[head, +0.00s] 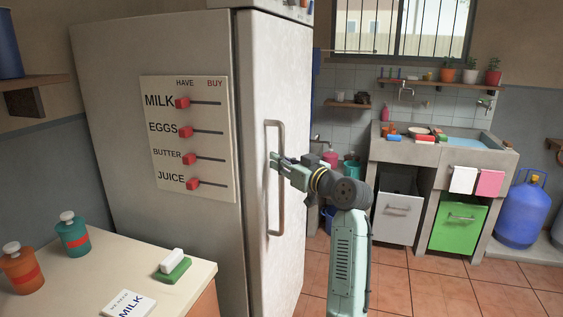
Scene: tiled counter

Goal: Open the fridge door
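The fridge (160,40) stands tall and pale grey in the left half of the head view. Its door (270,60) faces right and looks closed. A long vertical bar handle (281,210) is on the door near its left edge. My gripper (274,161) is at the upper part of the handle, with its fingers pointing left and overlapping the bar in the picture. I cannot tell whether the fingers touch or enclose the bar, or how far apart they are.
A counter (120,262) at lower left holds two bottles, a sponge-like block (173,266) and a milk card (130,303). A sink unit (450,150) with a green front and a blue gas cylinder (522,212) stand at right. Tiled floor (420,290) is clear at lower right.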

